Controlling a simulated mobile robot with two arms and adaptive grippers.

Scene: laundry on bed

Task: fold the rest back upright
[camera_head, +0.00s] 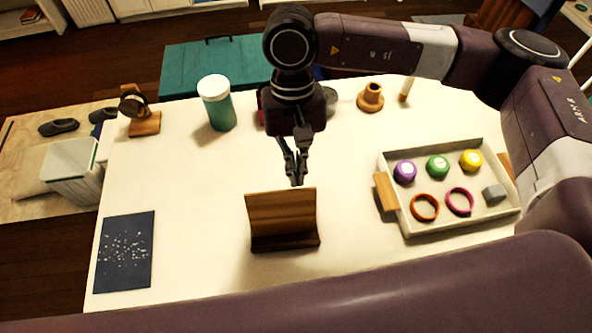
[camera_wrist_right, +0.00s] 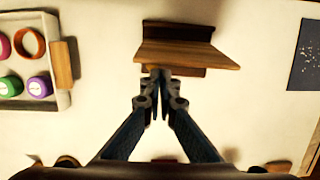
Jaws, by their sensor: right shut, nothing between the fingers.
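The wooden rest (camera_head: 282,214) stands near the front middle of the white table, with a dark base and a lighter brown panel raised from it. The panel looks upright or leaning slightly; its exact angle is hard to tell. In the right wrist view the panel (camera_wrist_right: 186,55) spans the top middle, with a darker part beyond it. My right gripper (camera_head: 297,182) points down, shut and empty, at the panel's far top edge. In the wrist view its fingertips (camera_wrist_right: 161,75) meet the panel's near edge; I cannot tell whether they touch. My left gripper is not in view.
A white tray (camera_head: 460,222) with coloured jars and rings stands at right. A teal jar (camera_head: 219,108), a wooden stand (camera_head: 144,124) and a wooden holder (camera_head: 369,99) stand at the back. A dark blue sheet (camera_head: 123,253) lies at left. The table beside the rest is clear.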

